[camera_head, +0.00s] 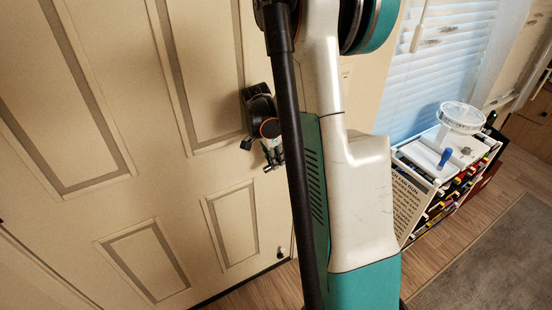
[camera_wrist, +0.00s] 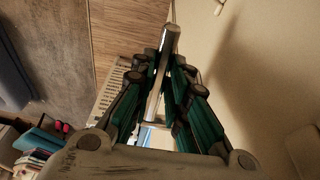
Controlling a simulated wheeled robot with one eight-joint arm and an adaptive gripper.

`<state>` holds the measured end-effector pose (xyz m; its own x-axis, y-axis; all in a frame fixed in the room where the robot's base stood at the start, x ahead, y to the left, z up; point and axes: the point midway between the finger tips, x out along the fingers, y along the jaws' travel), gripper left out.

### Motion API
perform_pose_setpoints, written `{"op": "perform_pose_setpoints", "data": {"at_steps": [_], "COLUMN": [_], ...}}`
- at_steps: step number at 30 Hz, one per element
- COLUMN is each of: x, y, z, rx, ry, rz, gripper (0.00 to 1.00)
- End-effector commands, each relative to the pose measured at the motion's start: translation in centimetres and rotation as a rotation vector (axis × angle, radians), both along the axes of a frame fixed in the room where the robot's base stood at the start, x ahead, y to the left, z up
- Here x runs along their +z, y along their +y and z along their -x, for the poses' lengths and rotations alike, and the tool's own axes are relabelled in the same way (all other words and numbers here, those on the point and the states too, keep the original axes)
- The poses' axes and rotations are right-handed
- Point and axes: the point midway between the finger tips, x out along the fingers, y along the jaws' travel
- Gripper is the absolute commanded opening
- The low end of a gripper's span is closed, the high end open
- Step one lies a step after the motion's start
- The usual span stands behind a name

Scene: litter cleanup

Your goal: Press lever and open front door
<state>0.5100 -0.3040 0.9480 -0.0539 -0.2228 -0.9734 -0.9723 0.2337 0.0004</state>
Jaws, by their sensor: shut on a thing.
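The front door (camera_head: 90,200) is a cream panelled door that fills the left of the head view. In the wrist view its pale surface (camera_wrist: 250,50) runs up the right side. The lever (camera_wrist: 158,85) is a straight metal bar between the teal and black fingers of my gripper (camera_wrist: 166,68). My gripper is shut on the lever, whose rounded end sticks out past the fingertips. In the head view my gripper (camera_head: 272,158) is at the door's right side and the lever is hidden. The door looks closed against its frame.
A white rack (camera_head: 440,165) with many coloured items stands under a window with blinds (camera_head: 435,75), right of the door. A grey rug (camera_head: 490,260) lies on the wood floor. Books (camera_wrist: 35,160) show at the lower left of the wrist view.

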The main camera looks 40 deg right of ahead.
Motion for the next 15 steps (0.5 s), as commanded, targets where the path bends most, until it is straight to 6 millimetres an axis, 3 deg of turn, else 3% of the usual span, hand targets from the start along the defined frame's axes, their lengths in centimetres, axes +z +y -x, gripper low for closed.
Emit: {"op": "perform_pose_setpoints", "data": {"at_steps": [15], "x": [-3.1], "y": [-0.1], "z": [-0.1], "rx": [0.003], "ry": [0.081], "rz": [0.344], "gripper": [0.00]}}
